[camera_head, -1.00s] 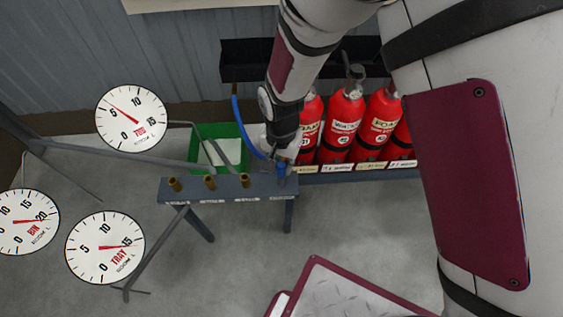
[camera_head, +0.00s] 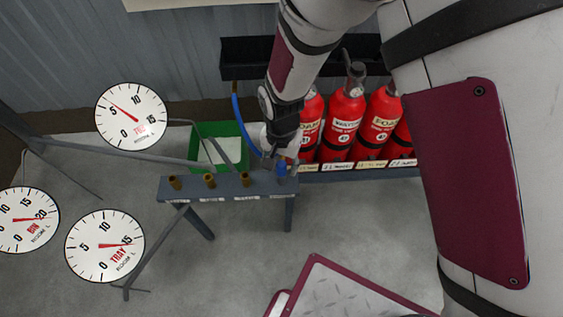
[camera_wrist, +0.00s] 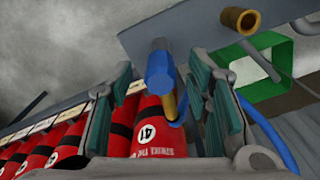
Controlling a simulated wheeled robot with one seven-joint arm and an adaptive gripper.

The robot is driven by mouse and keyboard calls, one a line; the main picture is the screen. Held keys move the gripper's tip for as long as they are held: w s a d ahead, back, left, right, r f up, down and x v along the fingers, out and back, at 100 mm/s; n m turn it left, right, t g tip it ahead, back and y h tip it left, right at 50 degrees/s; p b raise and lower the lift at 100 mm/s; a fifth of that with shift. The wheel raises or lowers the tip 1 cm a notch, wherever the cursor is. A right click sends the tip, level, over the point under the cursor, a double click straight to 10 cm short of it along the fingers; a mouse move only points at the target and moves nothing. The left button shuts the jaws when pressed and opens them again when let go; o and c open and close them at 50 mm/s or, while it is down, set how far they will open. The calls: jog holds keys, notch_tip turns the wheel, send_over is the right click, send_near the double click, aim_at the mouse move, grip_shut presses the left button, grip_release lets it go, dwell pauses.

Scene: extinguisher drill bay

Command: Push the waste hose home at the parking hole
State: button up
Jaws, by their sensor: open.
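The blue end of the waste hose (camera_head: 282,168) stands at the right end of the grey rail (camera_head: 225,190), where the parking hole would be; the hole itself is hidden. In the wrist view the blue hose end (camera_wrist: 159,72) has its grey tip against the rail (camera_wrist: 205,38). I cannot tell how deep it sits. My gripper (camera_head: 281,158) is just above and behind the hose end. In the wrist view my gripper (camera_wrist: 163,98) is open, with one finger on each side of the hose end and visible gaps.
Several brass stubs (camera_head: 209,181) stand along the rail to the left. A green bin (camera_head: 220,147) is behind it. Red extinguishers (camera_head: 343,125) stand close on the right. Dial gauges (camera_head: 130,117) are at the left.

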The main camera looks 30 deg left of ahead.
notch_tip(320, 180, up, 12)
dwell(0.4)
jog(key=w+d+r, duration=0.2)
jog(key=d+r, duration=1.4)
jog(key=d, duration=0.4)
jog(key=s+d+r+m+t, duration=0.1)
jog(key=s+d+r, duration=0.2)
jog(key=s+d, duration=0.55)
jog(key=s+d+r+t, duration=0.1)
jog(key=s+d+r, duration=0.1)
jog(key=s+d, duration=0.65)
notch_tip(320, 180, up, 14)
jog(key=d+t+p, duration=0.1)
jog(key=t+p, duration=0.1)
jog(key=p, duration=1)
jog(key=shift+w, duration=0.25)
